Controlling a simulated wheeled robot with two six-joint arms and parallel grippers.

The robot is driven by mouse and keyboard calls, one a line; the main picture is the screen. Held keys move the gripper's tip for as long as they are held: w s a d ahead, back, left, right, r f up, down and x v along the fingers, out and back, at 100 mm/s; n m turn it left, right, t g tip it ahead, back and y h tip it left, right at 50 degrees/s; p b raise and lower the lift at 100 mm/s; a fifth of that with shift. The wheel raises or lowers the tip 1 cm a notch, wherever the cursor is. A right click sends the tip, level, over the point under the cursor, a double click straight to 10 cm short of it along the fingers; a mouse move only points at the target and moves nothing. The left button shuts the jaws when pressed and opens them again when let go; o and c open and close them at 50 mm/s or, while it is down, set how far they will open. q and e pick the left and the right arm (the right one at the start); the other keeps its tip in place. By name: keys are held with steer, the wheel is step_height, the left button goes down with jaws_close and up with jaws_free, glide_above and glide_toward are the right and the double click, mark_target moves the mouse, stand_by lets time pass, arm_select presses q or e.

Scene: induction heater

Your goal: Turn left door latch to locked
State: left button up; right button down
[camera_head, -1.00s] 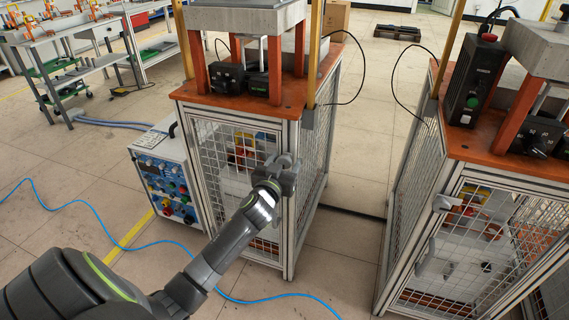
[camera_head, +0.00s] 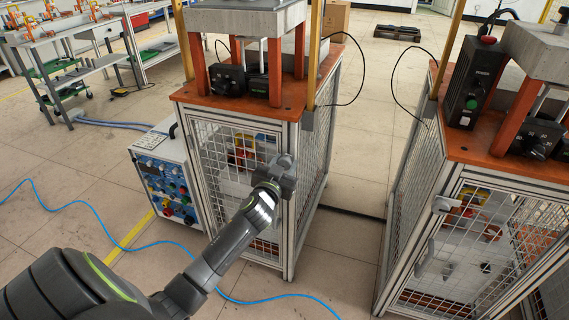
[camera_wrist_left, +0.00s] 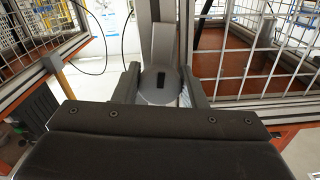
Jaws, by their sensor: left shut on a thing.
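The left door (camera_head: 238,195) is a wire-mesh panel in a metal frame on the left cabinet, and it looks closed. My left gripper (camera_head: 280,172) is at the upper right edge of this door. In the left wrist view, the grey latch (camera_wrist_left: 160,84), with a round base and a dark slot, sits between the two fingers of my left gripper (camera_wrist_left: 160,92). The fingers are shut on it. In the head view the gripper hides the latch, and I cannot tell its exact angle there. My right gripper is not in view.
A second cabinet (camera_head: 480,165) with an orange top and a mesh door with its own latch (camera_head: 444,204) stands at the right. A control box (camera_head: 165,178) stands left of the left cabinet. A blue cable (camera_head: 100,228) lies on the floor.

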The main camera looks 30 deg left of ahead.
arm_select(q)
steer(key=shift+m, duration=0.8)
steer(key=shift+m+p, duration=0.4)
steer(key=shift+m, duration=0.1)
steer(key=m+p, duration=0.1)
steer(key=m, duration=0.3)
steer(key=m+p, duration=0.2)
steer(key=m, duration=0.3)
steer(key=shift+r+m, duration=0.1)
steer(key=shift+m, duration=0.3)
steer(key=shift+m+p, duration=0.5)
steer(key=shift+m, duration=1.3)
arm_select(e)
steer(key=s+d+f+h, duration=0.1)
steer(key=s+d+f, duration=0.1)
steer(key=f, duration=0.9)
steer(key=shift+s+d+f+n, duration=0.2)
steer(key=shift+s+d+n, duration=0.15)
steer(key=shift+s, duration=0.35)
arm_select(q)
steer(key=shift+s, duration=0.1)
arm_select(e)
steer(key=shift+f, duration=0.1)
arm_select(q)
steer(key=o, duration=0.9)
steer(key=shift+o, duration=0.2)
